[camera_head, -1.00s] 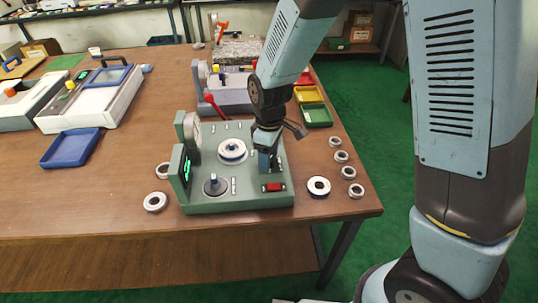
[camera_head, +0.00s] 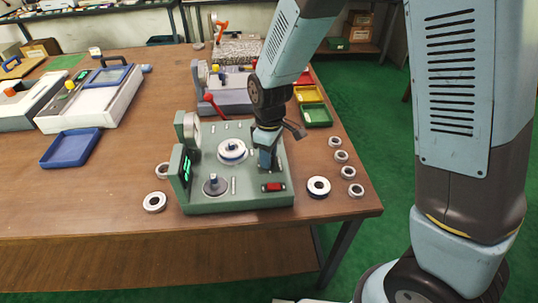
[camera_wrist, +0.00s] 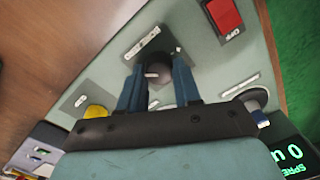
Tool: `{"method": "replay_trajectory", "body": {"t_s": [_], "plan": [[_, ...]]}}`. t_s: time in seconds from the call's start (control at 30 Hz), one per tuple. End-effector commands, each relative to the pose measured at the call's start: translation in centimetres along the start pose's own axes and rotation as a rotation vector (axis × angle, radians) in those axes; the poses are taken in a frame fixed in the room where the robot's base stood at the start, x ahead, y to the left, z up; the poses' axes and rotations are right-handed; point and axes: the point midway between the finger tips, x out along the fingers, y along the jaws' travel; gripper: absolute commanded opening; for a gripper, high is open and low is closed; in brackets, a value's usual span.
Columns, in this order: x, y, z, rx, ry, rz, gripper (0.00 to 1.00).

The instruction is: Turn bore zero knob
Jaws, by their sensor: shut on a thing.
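The bore zero knob (camera_wrist: 155,64) is a dark round knob with a white pointer line, set on a grey plate with a scale in the wrist view. My gripper (camera_wrist: 157,82) has its two blue fingers on either side of it and is shut on it. In the head view my gripper (camera_head: 268,162) points down onto the right side of the green gauge machine (camera_head: 245,200), and its fingers hide the knob there.
A red OFF switch (camera_head: 272,187) is just in front of my gripper. A round spindle (camera_head: 232,149) and a dark post (camera_head: 214,184) stand to its left. Loose rings (camera_head: 319,187) lie right of the machine.

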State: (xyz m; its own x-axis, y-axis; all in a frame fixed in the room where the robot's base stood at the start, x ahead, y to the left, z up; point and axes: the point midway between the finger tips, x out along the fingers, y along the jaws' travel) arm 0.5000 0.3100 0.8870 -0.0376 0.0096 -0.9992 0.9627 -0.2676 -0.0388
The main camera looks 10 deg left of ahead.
Motion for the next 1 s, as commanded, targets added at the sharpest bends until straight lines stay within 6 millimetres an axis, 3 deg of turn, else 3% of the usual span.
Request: {"method": "replay_trajectory", "body": {"t_s": [1.0], "plan": [[-0.14,0.35,0.05,0.742,0.033,0.002,0.02]]}}
